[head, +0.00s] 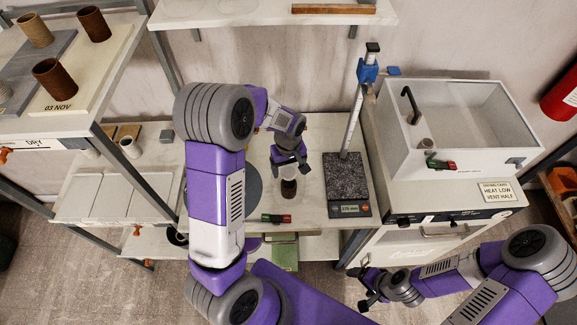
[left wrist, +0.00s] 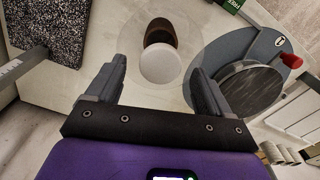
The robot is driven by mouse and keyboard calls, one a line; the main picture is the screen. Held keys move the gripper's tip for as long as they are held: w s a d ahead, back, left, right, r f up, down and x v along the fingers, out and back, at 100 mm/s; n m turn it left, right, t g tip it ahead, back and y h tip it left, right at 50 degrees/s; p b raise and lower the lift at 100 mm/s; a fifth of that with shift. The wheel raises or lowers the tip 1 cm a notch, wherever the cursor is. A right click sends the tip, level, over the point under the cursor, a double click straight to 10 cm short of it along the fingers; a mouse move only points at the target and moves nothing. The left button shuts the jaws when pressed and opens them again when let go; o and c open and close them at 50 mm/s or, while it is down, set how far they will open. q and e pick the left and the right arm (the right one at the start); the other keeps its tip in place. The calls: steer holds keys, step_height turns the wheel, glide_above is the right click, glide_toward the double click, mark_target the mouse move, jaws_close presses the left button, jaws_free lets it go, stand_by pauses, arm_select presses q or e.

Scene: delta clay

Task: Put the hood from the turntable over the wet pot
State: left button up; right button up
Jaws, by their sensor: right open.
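My left gripper (head: 290,168) is open above the worktop, just over a brown pot (head: 288,188). In the left wrist view its fingers (left wrist: 155,95) are apart, and a round white knob or cap (left wrist: 160,66) lies beyond the gap. A faint clear round shape, seemingly the hood (left wrist: 203,45), surrounds the cap and the brown pot (left wrist: 159,32). I cannot tell whether it touches the worktop. The grey turntable (left wrist: 276,42) carries a dark disc and no hood shows on it. My right gripper (head: 368,287) is open, low at the front, away from the pot.
A speckled slab with a height gauge (head: 346,178) stands right of the pot. A green-and-red object (head: 276,218) lies near the front edge. My left arm hides part of the turntable.

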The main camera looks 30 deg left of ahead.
arm_select(q)
step_height(320, 180, up, 8)
steer(key=shift+f, duration=0.2)
arm_select(e)
steer(key=shift+r, duration=0.1)
stand_by(0.4)
